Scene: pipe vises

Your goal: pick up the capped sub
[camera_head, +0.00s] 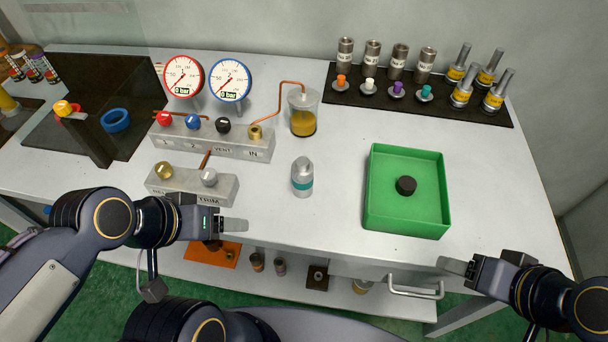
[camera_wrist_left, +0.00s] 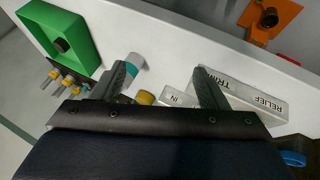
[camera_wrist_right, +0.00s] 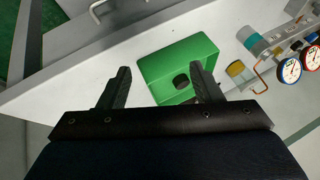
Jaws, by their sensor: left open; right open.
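The capped sub looks to be the short grey metal cylinder (camera_head: 302,180) with a teal band, standing upright alone on the bench left of the green tray. It also shows beyond one finger in the left wrist view (camera_wrist_left: 134,66) and near the top right of the right wrist view (camera_wrist_right: 250,38). My left gripper (camera_head: 233,225) is open and empty, left of the cylinder and nearer the bench's front edge. My right gripper (camera_head: 456,265) is open and empty at the front right, beyond the tray's near corner. Neither gripper touches the cylinder.
The green tray (camera_head: 375,205) holds a black round piece (camera_head: 406,185). A manifold block (camera_head: 225,145) with gauges and a smaller valve block (camera_head: 190,185) stand left of the cylinder. A dark mat (camera_head: 450,104) at the back holds several metal fittings. The bench between cylinder and tray is clear.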

